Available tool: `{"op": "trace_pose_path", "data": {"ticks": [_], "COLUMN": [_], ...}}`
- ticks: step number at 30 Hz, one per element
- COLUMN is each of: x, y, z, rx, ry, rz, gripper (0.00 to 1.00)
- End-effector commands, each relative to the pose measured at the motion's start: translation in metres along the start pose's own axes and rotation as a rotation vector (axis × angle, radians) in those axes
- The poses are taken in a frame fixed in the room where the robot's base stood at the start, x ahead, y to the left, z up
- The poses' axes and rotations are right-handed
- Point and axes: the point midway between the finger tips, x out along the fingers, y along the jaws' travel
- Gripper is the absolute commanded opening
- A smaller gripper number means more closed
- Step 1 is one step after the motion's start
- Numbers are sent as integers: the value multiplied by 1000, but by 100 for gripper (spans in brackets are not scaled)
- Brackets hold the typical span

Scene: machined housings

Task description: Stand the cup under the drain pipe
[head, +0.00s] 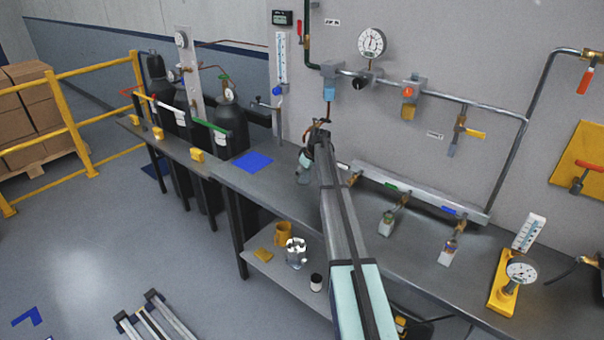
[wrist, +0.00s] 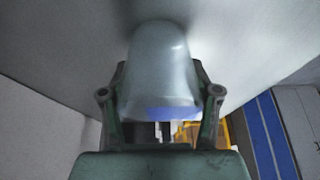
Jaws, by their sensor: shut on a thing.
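In the wrist view my gripper (wrist: 160,92) is shut on a pale, smooth, rounded cup (wrist: 160,65), with one finger on each side. A blue strip shows along its near lower edge. In the head view my gripper (head: 305,168) is low over the bench near the back wall. I cannot make out the cup clearly there, nor whether it touches the bench. A thin copper-coloured drain pipe (head: 329,109) hangs from a blue-bowled fitting (head: 329,88) on the wall line, above and slightly right of my gripper. Its lower end is close behind my arm.
The grey bench (head: 280,182) has a blue square (head: 252,162) left of my gripper. A manifold rail (head: 420,193) with valves lies to the right. Dark gas cylinders (head: 232,125) stand at the left. A yellow mug (head: 283,233) and a shiny metal container (head: 296,250) are on the lower shelf.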

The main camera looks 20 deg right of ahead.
Motion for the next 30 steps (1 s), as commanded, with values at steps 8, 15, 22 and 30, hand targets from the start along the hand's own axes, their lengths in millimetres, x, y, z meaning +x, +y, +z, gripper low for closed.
{"op": "trace_pose_path", "data": {"ticks": [8,15,22,30], "x": [3,3,-4,-25], "y": [0,0,0,-1], "z": [1,1,1,42], "rx": [0,0,0,3], "ry": [0,0,1,1], "rz": [0,0,1,2], "gripper": [87,87,87,87]}}
